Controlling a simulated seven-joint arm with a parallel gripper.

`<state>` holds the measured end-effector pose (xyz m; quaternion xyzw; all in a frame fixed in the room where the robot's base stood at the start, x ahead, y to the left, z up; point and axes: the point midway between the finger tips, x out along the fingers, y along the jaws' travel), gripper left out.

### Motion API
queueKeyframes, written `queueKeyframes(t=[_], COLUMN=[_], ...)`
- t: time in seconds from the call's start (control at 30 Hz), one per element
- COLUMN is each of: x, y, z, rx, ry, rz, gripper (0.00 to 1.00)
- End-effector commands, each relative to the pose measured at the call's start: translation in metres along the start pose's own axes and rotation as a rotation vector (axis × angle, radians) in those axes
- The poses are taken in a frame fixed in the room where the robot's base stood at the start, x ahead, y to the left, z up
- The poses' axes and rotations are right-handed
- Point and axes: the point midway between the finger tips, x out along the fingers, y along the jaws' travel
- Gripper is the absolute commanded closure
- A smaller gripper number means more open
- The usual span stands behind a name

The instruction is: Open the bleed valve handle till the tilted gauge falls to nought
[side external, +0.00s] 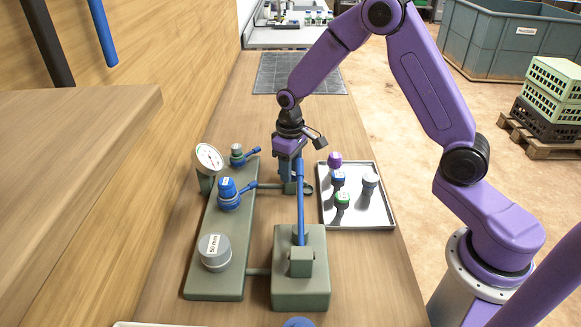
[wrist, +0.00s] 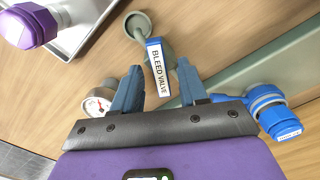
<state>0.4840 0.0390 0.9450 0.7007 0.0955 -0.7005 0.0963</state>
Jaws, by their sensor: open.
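The bleed valve handle (wrist: 158,70) is a blue bar with a white "BLEED VALVE" label in the wrist view. My gripper (wrist: 157,76) is open, with one finger on either side of the handle and a visible gap at both sides. In the side view my gripper (side external: 287,180) is low over the valve and hides most of it. A white-faced gauge (side external: 208,157) leans at the back left of the green manifold plate (side external: 210,225). A gauge (wrist: 98,104) also shows left of my fingers in the wrist view. Its reading is too small to tell.
A tall blue lever (side external: 300,205) stands on the green front block (side external: 300,285), close to my gripper. Blue valve (side external: 228,197) and grey "50 mm" cap (side external: 214,252) sit on the plate. A tray (side external: 375,218) with several knobs lies right.

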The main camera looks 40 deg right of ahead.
Motion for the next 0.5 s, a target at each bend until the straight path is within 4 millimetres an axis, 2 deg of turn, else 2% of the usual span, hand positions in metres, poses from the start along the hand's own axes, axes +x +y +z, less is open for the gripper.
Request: queueKeyframes(t=[0.07, 0.13, 0.2, 0.23, 0.5], x=[-0.0001, -0.0002, -0.0003, -0.0003, -0.0005], y=[0.0001, 0.0001, 0.0001, 0.0001, 0.0004], z=[0.0000, 0.0000, 0.0000, 0.0000, -0.0001], rx=[0.000, 0.000, 0.000, 0.000, -0.015], ry=[0.000, 0.000, 0.000, 0.000, 0.000], rz=[0.000, 0.000, 0.000, 0.000, 0.000], gripper=[0.57, 0.74, 0.96, 1.00, 1.00])
